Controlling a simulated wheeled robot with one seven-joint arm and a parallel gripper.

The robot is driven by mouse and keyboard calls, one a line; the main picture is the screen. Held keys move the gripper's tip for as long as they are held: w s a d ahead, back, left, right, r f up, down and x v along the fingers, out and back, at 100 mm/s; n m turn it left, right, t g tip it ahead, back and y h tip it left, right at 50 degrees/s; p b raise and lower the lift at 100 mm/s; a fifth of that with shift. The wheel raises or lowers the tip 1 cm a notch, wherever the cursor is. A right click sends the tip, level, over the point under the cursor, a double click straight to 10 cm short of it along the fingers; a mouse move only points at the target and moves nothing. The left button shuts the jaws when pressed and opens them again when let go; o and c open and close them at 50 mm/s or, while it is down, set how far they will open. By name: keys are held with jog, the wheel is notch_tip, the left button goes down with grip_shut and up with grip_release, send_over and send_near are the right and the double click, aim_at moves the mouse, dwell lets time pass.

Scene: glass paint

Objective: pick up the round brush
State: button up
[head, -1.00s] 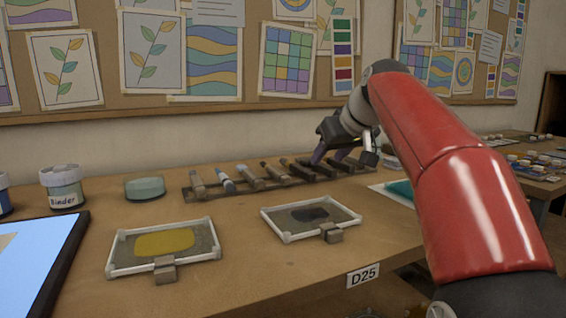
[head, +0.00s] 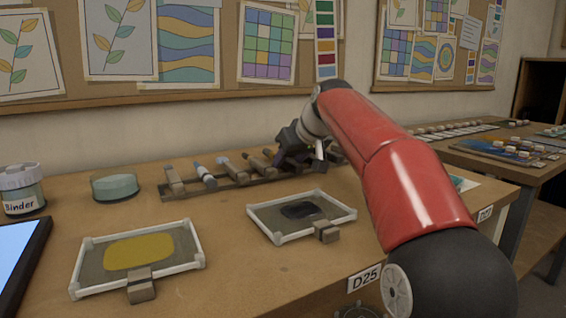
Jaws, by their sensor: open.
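A dark rack (head: 222,183) near the back of the bench holds a row of brushes and tools with pale, blue-grey and brown handles, lying across it. The visible ones include a pale handle (head: 175,181), a blue-tipped one (head: 204,174) and a brown one (head: 258,163). I cannot tell which is the round brush; its tip shape is too small or hidden. My gripper (head: 298,164) is low over the right part of the rack, pointing down, and it hides the tools there. Its jaws are open; whether a handle lies between them is not clear.
In front of the rack lie a tray with yellow paint (head: 138,252) and a tray with dark paint (head: 300,210). A Binder jar (head: 22,190), a teal dish (head: 115,186) and a screen (head: 18,262) are at the left. Another table (head: 520,155) stands at the right.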

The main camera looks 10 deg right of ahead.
grip_shut()
jog(key=shift+r, duration=0.1)
dwell(0.3)
notch_tip(320, 180, up, 8)
jog(key=shift+f+p, duration=0.2)
jog(key=shift+p, duration=0.9)
jog(key=shift+r, duration=1.1)
